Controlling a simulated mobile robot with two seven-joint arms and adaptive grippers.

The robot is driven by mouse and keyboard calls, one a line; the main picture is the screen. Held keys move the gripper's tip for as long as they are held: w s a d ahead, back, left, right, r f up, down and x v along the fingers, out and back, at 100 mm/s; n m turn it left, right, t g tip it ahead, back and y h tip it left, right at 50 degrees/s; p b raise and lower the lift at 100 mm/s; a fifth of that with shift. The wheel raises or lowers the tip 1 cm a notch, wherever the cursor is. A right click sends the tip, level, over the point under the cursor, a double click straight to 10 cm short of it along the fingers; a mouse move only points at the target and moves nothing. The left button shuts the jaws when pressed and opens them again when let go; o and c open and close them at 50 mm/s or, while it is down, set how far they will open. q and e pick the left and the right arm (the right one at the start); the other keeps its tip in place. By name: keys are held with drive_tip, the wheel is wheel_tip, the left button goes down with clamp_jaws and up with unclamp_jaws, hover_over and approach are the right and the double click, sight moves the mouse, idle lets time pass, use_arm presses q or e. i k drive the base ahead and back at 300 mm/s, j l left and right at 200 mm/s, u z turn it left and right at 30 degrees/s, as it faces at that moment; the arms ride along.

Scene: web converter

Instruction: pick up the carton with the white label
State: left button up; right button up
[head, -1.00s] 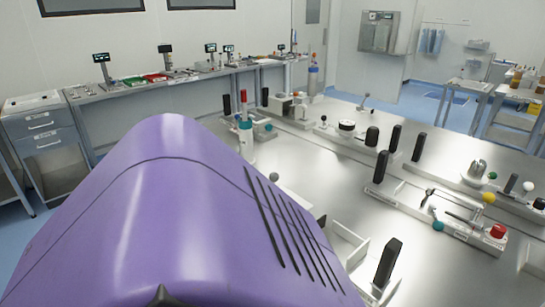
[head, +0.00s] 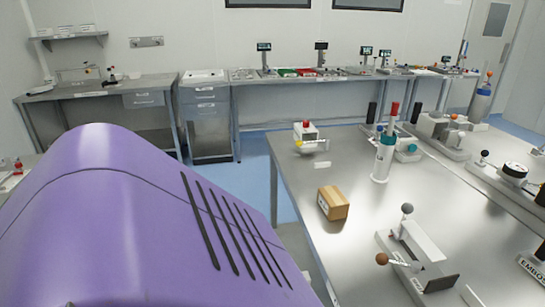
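A small brown carton (head: 334,203) sits on the left part of the steel table in the head view. A pale patch that may be a label shows on its left-facing side, too small to read. My grippers are not in view. A large purple cover fills the lower left of the view and hides what lies behind it.
The steel table (head: 300,178) carries a white cylinder with a red top (head: 383,155), a small device with a red button (head: 307,136) and a lever press (head: 415,250). Benches with instruments (head: 340,78) line the back wall. Blue floor (head: 258,165) shows left of the table.

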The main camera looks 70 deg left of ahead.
sight(335, 206)
drive_tip(key=u, duration=1.75)
drive_tip(key=i+j+z, duration=0.2)
drive_tip(key=j+z, duration=0.15)
drive_tip(key=j, duration=0.15)
drive_tip(key=i+j+z, duration=0.1)
drive_tip(key=j+z, duration=0.65)
drive_tip(key=j, duration=0.3)
drive_tip(key=i, duration=0.05)
